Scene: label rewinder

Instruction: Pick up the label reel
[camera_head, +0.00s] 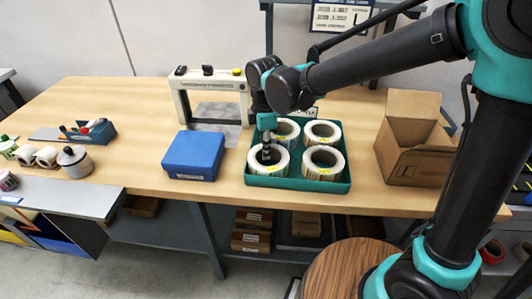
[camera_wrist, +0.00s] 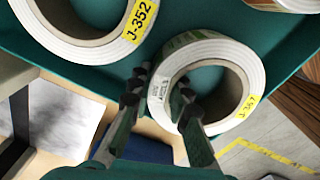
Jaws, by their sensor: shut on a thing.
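Several white label reels with yellow stickers stand in a green tray (camera_head: 300,185) on the wooden bench. My gripper (camera_head: 267,155) is at the front left label reel (camera_head: 264,174). In the wrist view my gripper (camera_wrist: 160,92) straddles the wall of this reel (camera_wrist: 240,62), one finger in its core and one outside. It is shut on that wall. The sticker there seems to read J-367. A second reel (camera_wrist: 70,40), marked J-352, lies beside it. I cannot tell whether the held reel touches the tray floor.
A blue box (camera_head: 193,155) stands left of the tray, with a white frame-shaped machine (camera_head: 212,85) behind it. An open cardboard box (camera_head: 410,145) stands to the right. A grey pot (camera_head: 75,162) and small rolls lie at the left. Bench between pot and blue box is clear.

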